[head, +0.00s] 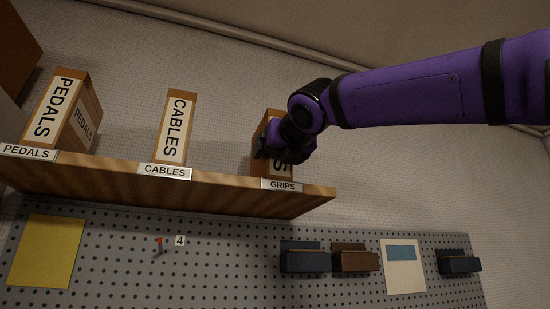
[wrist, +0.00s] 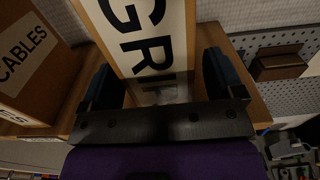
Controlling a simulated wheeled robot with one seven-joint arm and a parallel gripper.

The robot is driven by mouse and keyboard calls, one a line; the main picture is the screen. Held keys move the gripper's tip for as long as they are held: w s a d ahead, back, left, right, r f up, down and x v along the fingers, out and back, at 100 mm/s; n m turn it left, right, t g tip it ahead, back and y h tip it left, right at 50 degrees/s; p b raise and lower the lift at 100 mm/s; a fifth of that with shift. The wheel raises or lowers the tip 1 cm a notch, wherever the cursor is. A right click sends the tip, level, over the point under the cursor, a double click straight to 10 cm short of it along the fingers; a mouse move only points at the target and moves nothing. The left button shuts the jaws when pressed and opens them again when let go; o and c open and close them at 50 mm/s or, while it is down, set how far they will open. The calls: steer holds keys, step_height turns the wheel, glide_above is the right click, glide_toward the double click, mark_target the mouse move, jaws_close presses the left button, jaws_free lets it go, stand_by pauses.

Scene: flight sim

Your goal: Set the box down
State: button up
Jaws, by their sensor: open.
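The GRIPS box (head: 258,154), brown with a white label, stands upright on the wooden shelf (head: 110,175) above the GRIPS tag (head: 282,184). My gripper (head: 267,147) is at the box's front and hides part of its label. In the wrist view the GRIPS box (wrist: 150,40) rises between the two fingers of my gripper (wrist: 165,85). The fingers are open, one on each side of the box, with a gap visible at least on the right.
A CABLES box (head: 176,127) and a PEDALS box (head: 65,115) stand on the shelf to the left, above their own tags. Below is a pegboard (head: 220,250) with a red-tipped peg, a yellow sheet and small dark holders. The shelf ends just right of the GRIPS box.

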steer(key=v, duration=0.9)
steer(key=shift+s, duration=0.35)
steer(key=shift+d, duration=0.15)
steer(key=s+d+f+m+g+h, duration=0.1)
steer(key=d+f+m+g+h, duration=0.1)
steer(key=d+f+m, duration=0.45)
steer(key=d+f+m+g+h, duration=0.2)
steer(key=d+f+m, duration=0.2)
steer(key=f+m, duration=0.6)
steer(key=s+d+f+m+g+h, duration=0.1)
steer(key=d+f+m+g, duration=0.35)
steer(key=f, duration=0.65)
steer(key=s+d+f+m+g, duration=0.1)
steer(key=s+d+f+m, duration=0.1)
steer(key=s+f+m, duration=0.2)
steer(key=s+d+f+m+g, duration=0.1)
steer(key=s+d+f+m, duration=0.2)
steer(key=f+m, duration=0.5)
steer(key=s+d+f+m+g, duration=0.1)
steer(key=s+d+f+m, duration=0.2)
steer(key=f, duration=0.7)
steer(key=s+m, duration=0.2)
steer(key=m, duration=0.1)
steer(key=shift+g, duration=0.35)
